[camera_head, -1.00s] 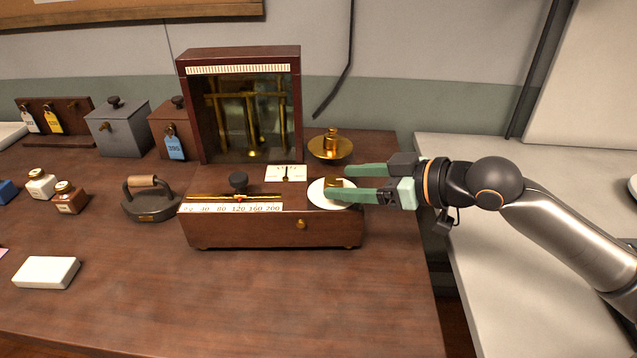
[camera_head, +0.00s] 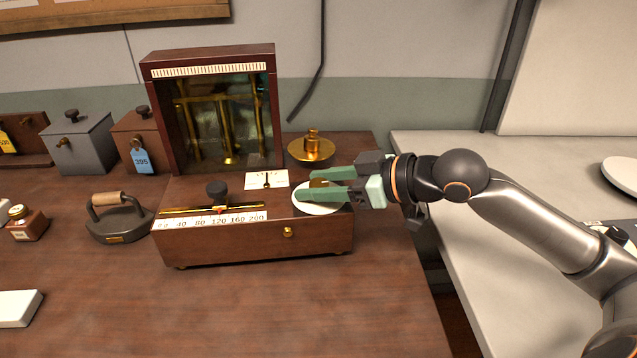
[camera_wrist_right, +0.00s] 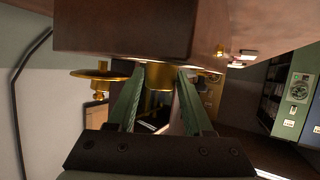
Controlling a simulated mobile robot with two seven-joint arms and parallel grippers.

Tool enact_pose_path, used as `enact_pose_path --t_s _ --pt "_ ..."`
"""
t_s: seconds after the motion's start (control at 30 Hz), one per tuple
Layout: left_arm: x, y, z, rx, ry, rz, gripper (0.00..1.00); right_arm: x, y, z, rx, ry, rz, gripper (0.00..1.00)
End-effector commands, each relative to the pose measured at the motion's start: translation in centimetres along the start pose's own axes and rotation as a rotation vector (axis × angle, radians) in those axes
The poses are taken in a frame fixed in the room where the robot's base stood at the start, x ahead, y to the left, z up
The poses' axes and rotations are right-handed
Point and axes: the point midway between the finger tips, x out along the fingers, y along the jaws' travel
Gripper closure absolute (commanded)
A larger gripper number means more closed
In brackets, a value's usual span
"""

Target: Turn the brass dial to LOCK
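The brass dial (camera_head: 319,183) sits on a round white plate (camera_head: 312,207) at the right end of the wooden scale base (camera_head: 250,246). My right gripper (camera_head: 312,184) reaches in from the right, with one green finger behind the dial and one in front. In the right wrist view the brass dial (camera_wrist_right: 159,102) shows between the fingers of my right gripper (camera_wrist_right: 158,98), with visible gaps, so it looks open around the dial. The dial's markings and pointer are hidden or too small to read. My left gripper is not in view.
A glass-fronted balance case (camera_head: 215,110) stands on the base, with a brass pan (camera_head: 312,150) behind the dial. A black knob (camera_head: 217,190) and a small white dial card (camera_head: 267,180) are left of it. A flat iron (camera_head: 117,220) stands farther left.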

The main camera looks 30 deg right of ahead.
Motion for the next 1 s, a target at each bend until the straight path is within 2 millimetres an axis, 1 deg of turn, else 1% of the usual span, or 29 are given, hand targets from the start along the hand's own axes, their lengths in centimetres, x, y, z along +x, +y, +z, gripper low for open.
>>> enact_pose_path --t_s 0.03,0.07,0.4,0.43,0.77,1.0 --pt "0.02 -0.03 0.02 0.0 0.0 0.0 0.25 0.0 0.0 0.01 0.0 0.0 0.0 0.56" --pt "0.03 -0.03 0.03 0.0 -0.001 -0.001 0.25 0.01 0.0 0.01 0.0 0.0 0.0 0.59" --pt "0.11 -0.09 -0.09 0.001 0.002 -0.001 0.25 0.01 0.01 0.02 0.0 0.0 0.0 0.98" --pt "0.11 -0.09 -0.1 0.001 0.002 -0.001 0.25 0.01 0.01 0.02 0.0 0.0 0.0 1.0" --pt "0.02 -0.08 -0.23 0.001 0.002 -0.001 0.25 0.0 0.04 -0.01 -0.003 0.0 -0.01 1.0" --pt "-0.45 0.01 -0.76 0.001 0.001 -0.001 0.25 -0.07 0.12 -0.17 -0.03 0.004 -0.079 1.0"
